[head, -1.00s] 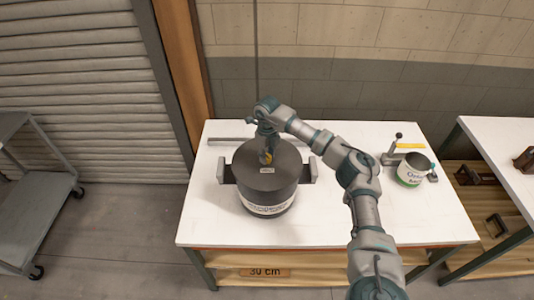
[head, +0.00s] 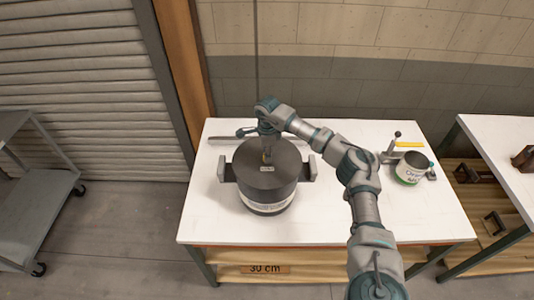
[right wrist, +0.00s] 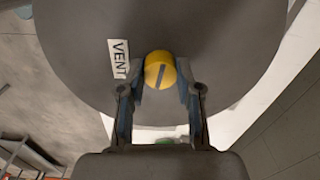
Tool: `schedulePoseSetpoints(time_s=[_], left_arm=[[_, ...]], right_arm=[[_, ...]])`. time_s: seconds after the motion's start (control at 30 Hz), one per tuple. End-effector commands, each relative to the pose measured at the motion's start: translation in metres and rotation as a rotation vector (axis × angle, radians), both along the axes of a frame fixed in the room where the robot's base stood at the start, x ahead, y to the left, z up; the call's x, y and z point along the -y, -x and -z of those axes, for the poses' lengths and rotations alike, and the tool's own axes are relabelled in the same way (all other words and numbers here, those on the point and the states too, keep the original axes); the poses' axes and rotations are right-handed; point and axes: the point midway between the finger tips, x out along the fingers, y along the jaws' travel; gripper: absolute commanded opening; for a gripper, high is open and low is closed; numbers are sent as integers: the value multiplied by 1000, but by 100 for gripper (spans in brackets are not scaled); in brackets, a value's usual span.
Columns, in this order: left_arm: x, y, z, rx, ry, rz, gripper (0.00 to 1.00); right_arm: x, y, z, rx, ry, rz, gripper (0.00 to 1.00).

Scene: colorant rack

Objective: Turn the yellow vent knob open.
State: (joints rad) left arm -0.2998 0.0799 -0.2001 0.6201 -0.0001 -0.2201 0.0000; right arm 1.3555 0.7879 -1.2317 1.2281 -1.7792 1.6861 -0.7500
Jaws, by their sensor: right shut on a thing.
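In the right wrist view the slot is slightly tilted. A white label reading VENT (right wrist: 118,59) lies beside the knob. My right gripper (right wrist: 159,88) is shut on the knob, one finger at each side of it. In the head view my right gripper (head: 267,151) points down at the drum lid, and the knob is mostly hidden behind it. My left gripper is not in view.
The drum stands on a white table (head: 340,228) with a handle at each side. A small can (head: 409,170) with a green band stands at the table's right, beside a lever device (head: 392,146). A grey cart (head: 45,195) is at the far left. The table's front is clear.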

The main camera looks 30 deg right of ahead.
Motion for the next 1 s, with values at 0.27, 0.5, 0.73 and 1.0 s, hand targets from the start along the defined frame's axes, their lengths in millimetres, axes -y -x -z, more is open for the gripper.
schedulePoseSetpoints(time_s=[0.27, 0.5, 0.73, 1.0], left_arm=[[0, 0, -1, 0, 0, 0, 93], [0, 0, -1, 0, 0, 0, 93], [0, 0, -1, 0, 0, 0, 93], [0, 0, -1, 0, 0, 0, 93]], right_arm=[[1, 0, -1, 2, 0, -120, 0], [1, 0, -1, 2, 1, -159, 0], [0, 0, -1, 2, 1, -164, 0], [0, 0, 0, 1, 0, -164, 59]])
